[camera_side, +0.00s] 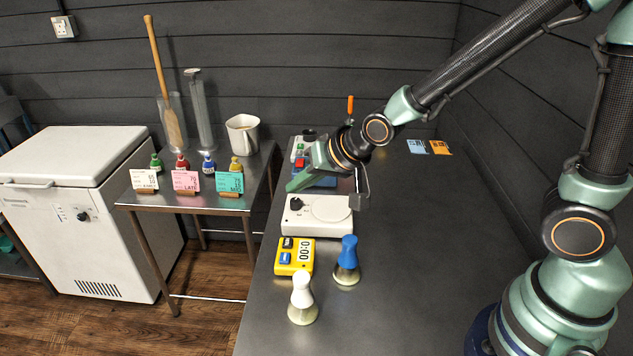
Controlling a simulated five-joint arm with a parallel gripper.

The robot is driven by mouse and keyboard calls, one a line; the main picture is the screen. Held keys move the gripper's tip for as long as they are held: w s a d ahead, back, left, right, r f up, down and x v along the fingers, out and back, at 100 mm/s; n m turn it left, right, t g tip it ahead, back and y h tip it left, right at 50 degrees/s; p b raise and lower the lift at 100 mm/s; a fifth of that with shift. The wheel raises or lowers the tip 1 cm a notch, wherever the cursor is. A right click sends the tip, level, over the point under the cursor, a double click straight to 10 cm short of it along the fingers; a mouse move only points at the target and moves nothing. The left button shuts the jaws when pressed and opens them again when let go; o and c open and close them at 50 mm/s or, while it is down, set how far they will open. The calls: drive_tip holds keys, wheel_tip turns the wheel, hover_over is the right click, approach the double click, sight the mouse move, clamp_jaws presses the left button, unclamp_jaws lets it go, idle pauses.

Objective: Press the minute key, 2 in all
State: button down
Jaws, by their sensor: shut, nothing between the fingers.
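The yellow timer (295,257) lies on the dark worktop. Its display (306,250) shows zeros, turned sideways to this view. A dark key (287,243) and a blue key (285,258) sit on its left part; their labels are too small to read, so I cannot tell which is the minute key. My gripper (297,184) is shut and empty. It is up and behind the timer in the picture, over the far part of the worktop beyond the white scale, and does not touch the timer.
A white scale (318,214) stands just behind the timer. A blue-handled tamper-like piece (347,260) and a white-handled one (302,299) stand close to its right and front. Small devices are partly hidden behind my gripper. The worktop's right side (420,240) is clear.

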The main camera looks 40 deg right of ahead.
sight(291, 245)
drive_tip(key=shift+w+a+f+m+y, duration=0.15)
drive_tip(key=shift+w+a+f+m, duration=0.1)
drive_tip(key=shift+a+f, duration=0.25)
drive_tip(key=shift+w+a+f+m+y, duration=0.15)
drive_tip(key=shift+w+a+f, duration=0.05)
drive_tip(key=shift+a+f, duration=0.3)
drive_tip(key=shift+f, duration=4.4)
drive_tip(key=shift+f, duration=0.4)
drive_tip(key=shift+f, duration=0.45)
drive_tip(key=shift+r, duration=0.85)
